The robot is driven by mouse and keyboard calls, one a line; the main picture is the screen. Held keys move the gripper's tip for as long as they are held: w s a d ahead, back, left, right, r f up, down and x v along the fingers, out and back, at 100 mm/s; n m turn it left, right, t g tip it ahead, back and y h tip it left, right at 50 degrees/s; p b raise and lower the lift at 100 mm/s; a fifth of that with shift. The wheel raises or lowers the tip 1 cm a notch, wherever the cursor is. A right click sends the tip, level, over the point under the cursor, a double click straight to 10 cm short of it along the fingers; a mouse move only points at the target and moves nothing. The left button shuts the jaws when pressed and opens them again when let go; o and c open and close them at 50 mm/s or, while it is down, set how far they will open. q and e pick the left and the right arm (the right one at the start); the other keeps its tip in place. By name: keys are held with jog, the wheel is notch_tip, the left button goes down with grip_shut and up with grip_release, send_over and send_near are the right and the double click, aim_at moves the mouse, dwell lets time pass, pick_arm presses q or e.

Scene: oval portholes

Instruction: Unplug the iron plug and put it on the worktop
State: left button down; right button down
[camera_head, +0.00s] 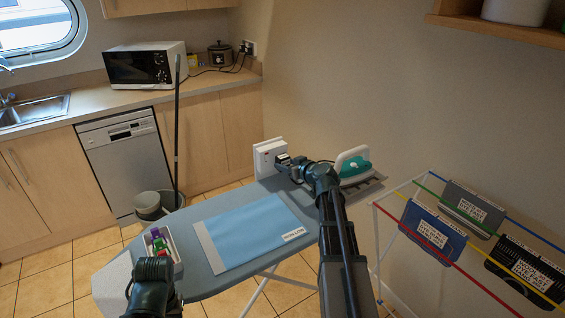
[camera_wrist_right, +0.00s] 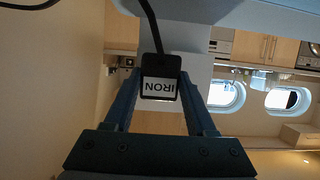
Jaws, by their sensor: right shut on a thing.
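The iron plug (camera_wrist_right: 162,82) is black with a white label reading IRON, upside down in the right wrist view. My right gripper (camera_head: 284,161) is shut on it, one finger on each side. A black cord runs from the plug. The white socket box (camera_head: 268,156) stands right by the gripper at the far end of the ironing board. I cannot tell whether the plug's pins are in it. The white and teal iron (camera_head: 354,166) rests on the board's right end. The worktop (camera_head: 88,101) runs along the back. My left gripper (camera_head: 150,285) is dark, at the lower left; its jaw opening is unclear.
A blue cloth (camera_head: 252,234) lies on the ironing board (camera_head: 212,285), with a tray of coloured items (camera_head: 160,243) at its left. A microwave (camera_head: 146,64) and a pot (camera_head: 220,53) stand on the worktop. A bucket (camera_head: 148,205) with a mop and a drying rack (camera_head: 402,199) flank the board.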

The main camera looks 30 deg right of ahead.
jog(key=shift+s+d, duration=0.1)
jog(key=shift+s, duration=1.3)
jog(key=shift+s+d, duration=0.1)
jog(key=shift+s, duration=1.2)
jog(key=shift+r, duration=0.1)
